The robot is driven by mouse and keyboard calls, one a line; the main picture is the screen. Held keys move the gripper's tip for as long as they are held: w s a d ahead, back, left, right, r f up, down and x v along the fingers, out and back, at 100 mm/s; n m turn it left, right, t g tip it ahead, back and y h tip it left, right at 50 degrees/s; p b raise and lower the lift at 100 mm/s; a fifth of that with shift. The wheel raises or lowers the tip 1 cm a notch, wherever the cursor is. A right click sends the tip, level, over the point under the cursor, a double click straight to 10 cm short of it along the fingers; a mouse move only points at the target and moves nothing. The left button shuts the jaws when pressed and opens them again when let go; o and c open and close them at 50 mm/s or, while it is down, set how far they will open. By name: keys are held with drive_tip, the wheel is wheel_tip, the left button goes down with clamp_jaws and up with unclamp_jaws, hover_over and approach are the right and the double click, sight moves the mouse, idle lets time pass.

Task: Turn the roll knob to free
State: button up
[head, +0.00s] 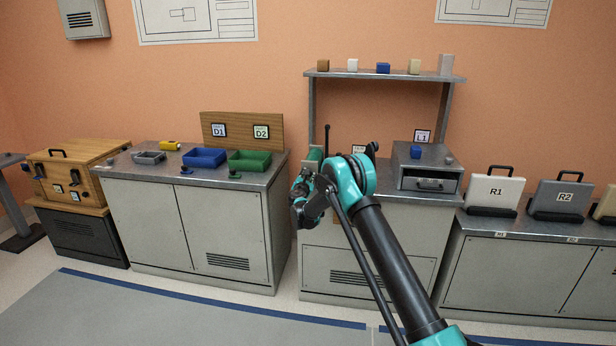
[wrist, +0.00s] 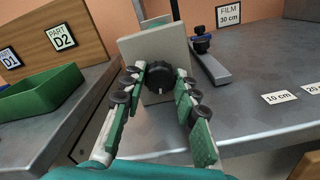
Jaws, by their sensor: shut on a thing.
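The roll knob (wrist: 158,78) is a round black knob with a white mark at its lower edge, on the front of a pale grey upright plate (wrist: 148,48) in the wrist view. My gripper (wrist: 158,82) has one finger on each side of the knob and is shut on it. The mark points roughly down in the picture. What the plate's settings are cannot be read. In the head view my gripper (head: 302,192) is at the left front corner of the shelf bench, and the knob is hidden there.
A green tray (wrist: 42,115) stands to the left on the neighbouring bench. A blue-topped clamp (wrist: 201,43) on a grey bar and a "FILM 30 cm" sign (wrist: 229,17) stand at the right. A "10 cm" label (wrist: 279,97) lies on the bench top.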

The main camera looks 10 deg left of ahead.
drive_tip(key=shift+f+n, duration=0.1)
drive_tip(key=shift+n, duration=1)
drive_tip(key=shift+s, duration=0.1)
drive_tip(key=o, duration=1.2)
drive_tip(key=shift+c, duration=0.2)
drive_tip(key=s, duration=1.2)
drive_tip(key=shift+a, duration=0.2)
